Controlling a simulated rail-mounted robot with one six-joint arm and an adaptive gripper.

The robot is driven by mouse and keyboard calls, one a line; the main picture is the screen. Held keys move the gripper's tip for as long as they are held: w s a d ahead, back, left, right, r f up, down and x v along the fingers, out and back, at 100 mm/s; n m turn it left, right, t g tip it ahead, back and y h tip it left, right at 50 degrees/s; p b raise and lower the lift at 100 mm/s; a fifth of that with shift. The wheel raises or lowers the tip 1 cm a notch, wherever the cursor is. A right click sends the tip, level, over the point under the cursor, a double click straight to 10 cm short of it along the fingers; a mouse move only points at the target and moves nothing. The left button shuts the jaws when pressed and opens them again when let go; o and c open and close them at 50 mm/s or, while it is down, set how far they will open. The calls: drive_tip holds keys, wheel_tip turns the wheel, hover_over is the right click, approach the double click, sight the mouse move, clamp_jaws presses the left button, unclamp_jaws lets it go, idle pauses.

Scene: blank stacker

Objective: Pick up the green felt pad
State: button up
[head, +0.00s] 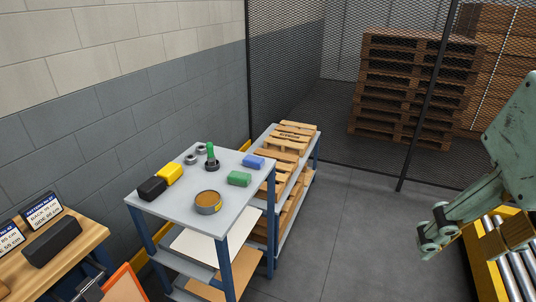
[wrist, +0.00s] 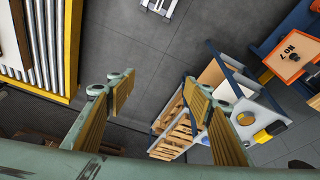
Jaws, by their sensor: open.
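My gripper (head: 434,228) is at the far right of the head view, well apart from the cart, over the floor. In the wrist view my gripper (wrist: 160,96) is open, with nothing between its two tan-padded fingers. The cart top shows at the right there, partly behind a finger; I cannot make out the green pad in that view.
A yellow block (head: 170,174), a black block (head: 152,189), a round brown-topped tin (head: 208,202), metal rings (head: 190,159) and a green-handled tool (head: 211,155) share the cart top. Pallets (head: 290,140) stand behind it. A roller conveyor (head: 512,260) is at the right.

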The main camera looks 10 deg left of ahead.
drive_tip(key=w+a+r+n+p, duration=0.2)
drive_tip(key=w+a, duration=0.2)
drive_tip(key=w, duration=0.5)
drive_tip(key=w+a+r+n+g+p, duration=0.1)
drive_tip(key=w+a+r+n+p, duration=0.2)
drive_tip(key=w, duration=0.5)
drive_tip(key=w+a+r+n+p, duration=0.1)
drive_tip(key=w+a+p, duration=0.1)
drive_tip(key=w+a, duration=0.55)
drive_tip(key=n+g+p, duration=0.3)
drive_tip(key=n+p, duration=0.7)
drive_tip(key=p, duration=0.1)
hover_over(240, 174)
wheel_tip(240, 174, down, 23)
drive_tip(key=shift+s, duration=0.15)
drive_tip(key=shift+f, duration=0.2)
drive_tip(key=shift+f, duration=4.15)
drive_tip(key=shift+f, duration=0.15)
